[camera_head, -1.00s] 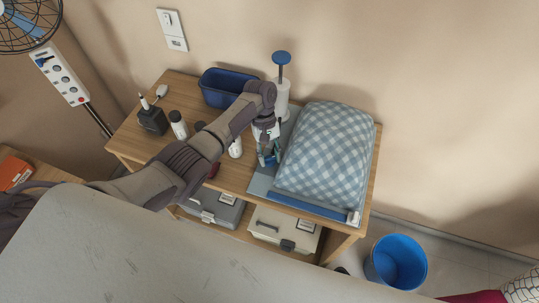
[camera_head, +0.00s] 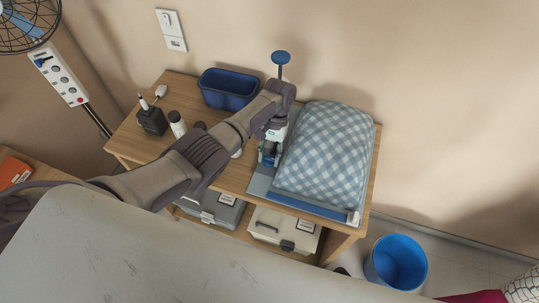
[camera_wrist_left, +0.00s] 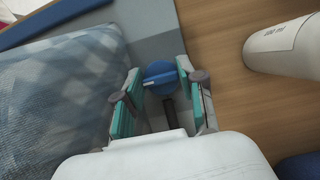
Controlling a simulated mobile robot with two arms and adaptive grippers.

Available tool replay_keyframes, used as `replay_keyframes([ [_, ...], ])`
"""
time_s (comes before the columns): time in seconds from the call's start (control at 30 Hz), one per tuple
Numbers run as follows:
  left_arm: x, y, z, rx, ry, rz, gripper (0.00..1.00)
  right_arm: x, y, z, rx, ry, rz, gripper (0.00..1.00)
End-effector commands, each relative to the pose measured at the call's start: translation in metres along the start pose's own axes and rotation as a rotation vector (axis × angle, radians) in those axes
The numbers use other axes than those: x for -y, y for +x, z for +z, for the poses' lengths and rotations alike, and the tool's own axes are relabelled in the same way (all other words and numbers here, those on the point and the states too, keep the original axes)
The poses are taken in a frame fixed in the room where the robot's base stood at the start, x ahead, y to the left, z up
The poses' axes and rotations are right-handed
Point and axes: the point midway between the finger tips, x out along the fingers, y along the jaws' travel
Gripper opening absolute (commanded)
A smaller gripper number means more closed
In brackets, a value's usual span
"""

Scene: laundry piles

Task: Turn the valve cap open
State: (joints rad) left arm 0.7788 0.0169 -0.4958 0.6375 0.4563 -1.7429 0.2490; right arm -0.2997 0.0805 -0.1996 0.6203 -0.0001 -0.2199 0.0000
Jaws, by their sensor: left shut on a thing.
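The valve cap (camera_wrist_left: 160,77) is a round blue knob with a raised bar, seen in the left wrist view on a grey flat surface beside the checked bundle. My left gripper (camera_wrist_left: 161,84) has its teal-lined fingers on either side of the cap and is shut on it. In the head view my left gripper (camera_head: 268,155) points down at the left edge of the blue-and-white checked bundle (camera_head: 325,145); the cap is hard to make out there. The bundle lies on a grey-blue flat bag (camera_head: 258,184) on the wooden table. My right gripper is not in view.
A pump with a blue handle (camera_head: 281,58) stands behind my gripper, partly hidden by my arm. A blue bin (camera_head: 228,89), a white bottle (camera_head: 177,124) and a dark device (camera_head: 152,119) are on the wooden table (camera_head: 127,137). A blue bucket (camera_head: 397,262) stands on the floor at right.

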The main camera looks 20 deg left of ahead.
Motion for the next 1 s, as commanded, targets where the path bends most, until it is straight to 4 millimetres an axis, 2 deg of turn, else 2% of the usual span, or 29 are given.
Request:
replay_keyframes([
  [0.5,-0.0002,0.0011,-0.0003,-0.001,0.021,-0.008,0.04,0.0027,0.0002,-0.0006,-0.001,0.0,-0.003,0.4],
  [0.53,-0.0002,0.001,-0.0003,-0.001,0.021,-0.008,0.43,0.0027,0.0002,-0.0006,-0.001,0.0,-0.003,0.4],
  [0.67,-0.0002,0.0008,-0.0002,0.0,0.021,-0.008,0.64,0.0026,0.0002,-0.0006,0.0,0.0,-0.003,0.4],
  [1.0,-0.0003,-0.0019,-0.0004,-0.001,0.02,-0.007,0.65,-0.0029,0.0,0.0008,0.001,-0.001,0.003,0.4],
])
